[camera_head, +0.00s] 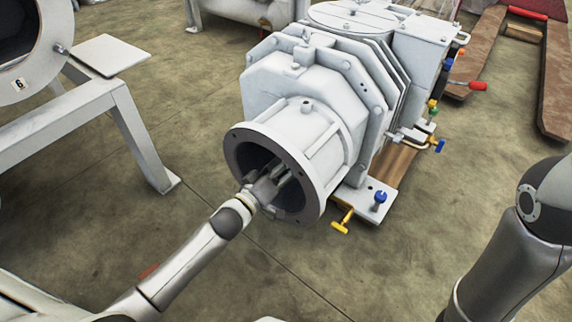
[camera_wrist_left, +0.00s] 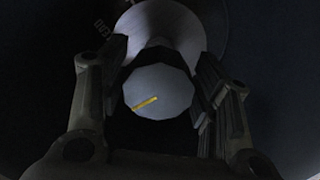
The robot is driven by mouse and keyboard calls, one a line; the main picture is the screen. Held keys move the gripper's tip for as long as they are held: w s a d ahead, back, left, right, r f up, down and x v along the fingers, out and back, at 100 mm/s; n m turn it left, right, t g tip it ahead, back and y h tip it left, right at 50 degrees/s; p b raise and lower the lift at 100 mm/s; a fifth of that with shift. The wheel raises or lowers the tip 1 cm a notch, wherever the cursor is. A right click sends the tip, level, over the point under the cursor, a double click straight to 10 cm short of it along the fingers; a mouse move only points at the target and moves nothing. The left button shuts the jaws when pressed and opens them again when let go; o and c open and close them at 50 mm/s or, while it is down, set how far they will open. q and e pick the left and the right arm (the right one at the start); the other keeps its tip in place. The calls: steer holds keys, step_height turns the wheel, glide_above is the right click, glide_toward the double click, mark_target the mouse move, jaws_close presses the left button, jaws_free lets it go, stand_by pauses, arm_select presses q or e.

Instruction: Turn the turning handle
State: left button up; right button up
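The large white vacuum pump (camera_head: 310,95) stands on the floor with a round, flanged opening (camera_head: 238,145) facing me. My left gripper (camera_head: 270,186) reaches into this opening. In the left wrist view, a grey shaft end with a flat, many-sided face and a yellow line (camera_wrist_left: 158,92) sits in the dark opening; I take it as the turning handle. The fingers of my left gripper (camera_wrist_left: 160,75) are spread on either side of it. I cannot tell whether they touch it. My right gripper is out of view; only the right arm shows in the head view.
A yellow knob (camera_head: 342,222) and a blue knob (camera_head: 380,197) sit at the pump's base. A white frame (camera_head: 70,130) with a round chamber stands at left.

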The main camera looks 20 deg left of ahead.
arm_select(q)
steer(key=c, duration=0.5)
steer(key=shift+c, duration=0.2)
steer(key=shift+p, duration=0.3)
